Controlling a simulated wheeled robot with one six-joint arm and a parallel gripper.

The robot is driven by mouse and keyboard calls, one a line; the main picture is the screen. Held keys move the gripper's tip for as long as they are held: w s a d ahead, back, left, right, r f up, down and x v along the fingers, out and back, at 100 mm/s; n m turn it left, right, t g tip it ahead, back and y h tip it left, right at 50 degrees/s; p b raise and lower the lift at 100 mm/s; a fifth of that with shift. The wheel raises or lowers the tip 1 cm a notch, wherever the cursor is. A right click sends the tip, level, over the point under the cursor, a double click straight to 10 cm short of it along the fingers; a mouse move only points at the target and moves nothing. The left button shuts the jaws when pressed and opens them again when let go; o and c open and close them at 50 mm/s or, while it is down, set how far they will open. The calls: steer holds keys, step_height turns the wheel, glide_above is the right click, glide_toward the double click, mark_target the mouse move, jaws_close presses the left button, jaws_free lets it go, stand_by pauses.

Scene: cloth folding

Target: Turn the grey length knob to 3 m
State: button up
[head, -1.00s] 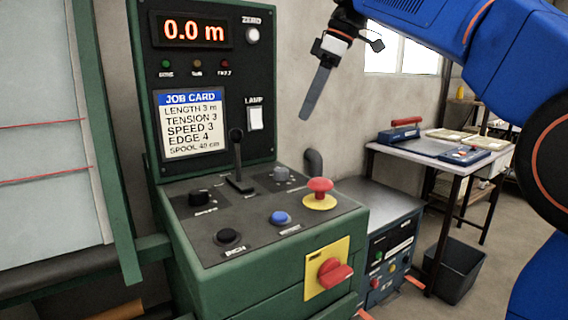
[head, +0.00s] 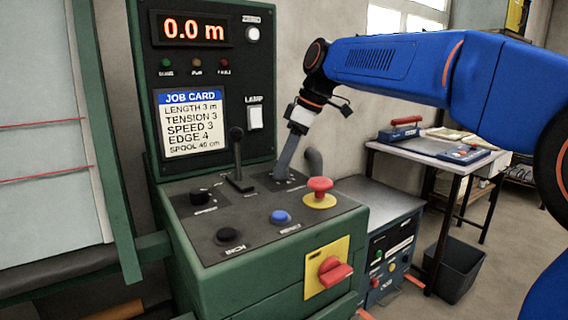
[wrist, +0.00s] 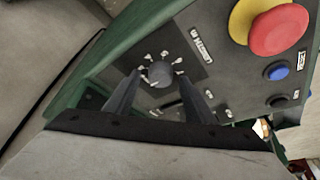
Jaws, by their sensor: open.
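The grey length knob (wrist: 160,74) shows in the wrist view, ringed by small white scale marks, with a label plate (wrist: 200,45) beside it. Which mark it points to is too small to read. My gripper (wrist: 165,97) is open, its two fingers on either side of the knob in that view, apart from it as far as I can see. In the head view my gripper (head: 283,172) reaches down to the back right of the console top (head: 250,235) and hides the knob. The display (head: 192,30) reads 0.0 m. The job card (head: 191,122) reads LENGTH 3 m.
A red mushroom button (head: 320,186) on a yellow base stands just right of my gripper. A black lever (head: 238,160) stands to its left. A blue button (head: 279,217), black knobs (head: 200,198) and a red rotary switch (head: 334,271) are nearer the front.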

steer(key=shift+a+f, duration=0.15)
steer(key=shift+f, duration=0.15)
steer(key=shift+c, duration=0.6)
steer(key=c, duration=0.9)
steer(key=m, duration=0.2)
steer(key=m+t, duration=0.1)
steer(key=shift+s+m+t, duration=0.2)
steer(key=shift+m+t, duration=0.1)
steer(key=shift+m, duration=0.1)
steer(key=m, duration=0.2)
steer(key=m+t+h, duration=0.1)
steer(key=m, duration=0.1)
steer(key=shift+a+m+h, duration=0.15)
steer(key=shift+m+h, duration=0.15)
steer(key=shift+m, duration=0.1)
